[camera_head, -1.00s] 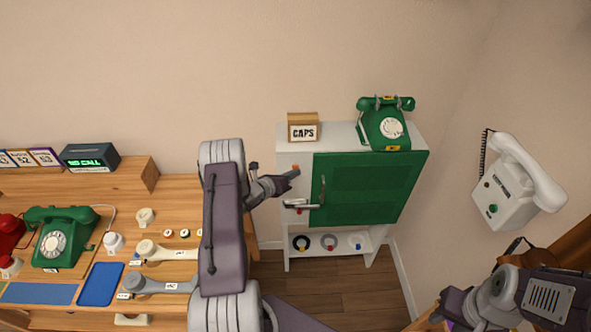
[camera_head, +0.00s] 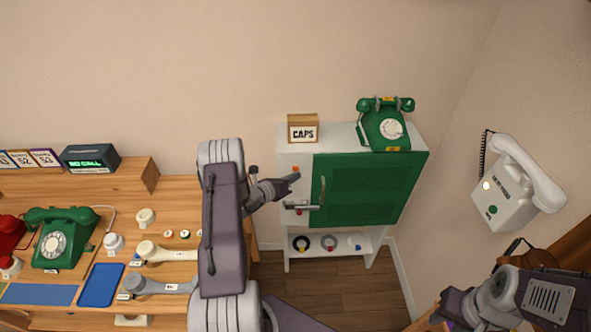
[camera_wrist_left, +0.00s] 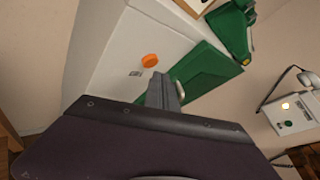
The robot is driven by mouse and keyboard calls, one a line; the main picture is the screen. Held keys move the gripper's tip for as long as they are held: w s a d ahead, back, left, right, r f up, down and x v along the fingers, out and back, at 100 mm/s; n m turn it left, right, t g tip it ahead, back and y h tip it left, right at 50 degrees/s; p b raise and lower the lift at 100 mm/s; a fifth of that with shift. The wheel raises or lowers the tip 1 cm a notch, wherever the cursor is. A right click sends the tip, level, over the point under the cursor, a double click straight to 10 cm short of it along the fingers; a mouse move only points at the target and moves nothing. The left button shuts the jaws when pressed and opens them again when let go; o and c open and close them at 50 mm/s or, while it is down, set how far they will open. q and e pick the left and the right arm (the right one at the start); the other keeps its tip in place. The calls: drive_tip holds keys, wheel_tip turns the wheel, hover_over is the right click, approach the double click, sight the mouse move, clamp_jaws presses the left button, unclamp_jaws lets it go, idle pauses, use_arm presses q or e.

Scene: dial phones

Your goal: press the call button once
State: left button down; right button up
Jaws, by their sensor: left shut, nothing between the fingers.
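The orange button (camera_head: 295,168), the likely call button, is on the white left panel of the cabinet. It also shows in the left wrist view (camera_wrist_left: 149,60), with a small label below it that I cannot read. My left gripper (camera_head: 293,178) is shut and empty, its tip just below the button. In the wrist view the shut fingers (camera_wrist_left: 163,85) point toward the panel, and a gap shows between them and the button. My right gripper (camera_head: 447,308) is at the lower right; its fingers are not clear.
The cabinet's green door (camera_head: 365,190) is shut. A CAPS box (camera_head: 303,128) and a green phone (camera_head: 384,125) stand on top. A white wall phone (camera_head: 505,195) at right has a lit lamp (camera_head: 486,185). A display (camera_head: 88,157) at left reads NO CALL.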

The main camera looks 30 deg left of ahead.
use_arm(q)
drive_tip(key=s+d, duration=0.1)
drive_tip(key=s, duration=0.2)
drive_tip(key=s+d+p, duration=0.1)
drive_tip(key=shift+s+d, duration=0.15)
drive_tip(key=shift+d, duration=0.2)
idle(0.8)
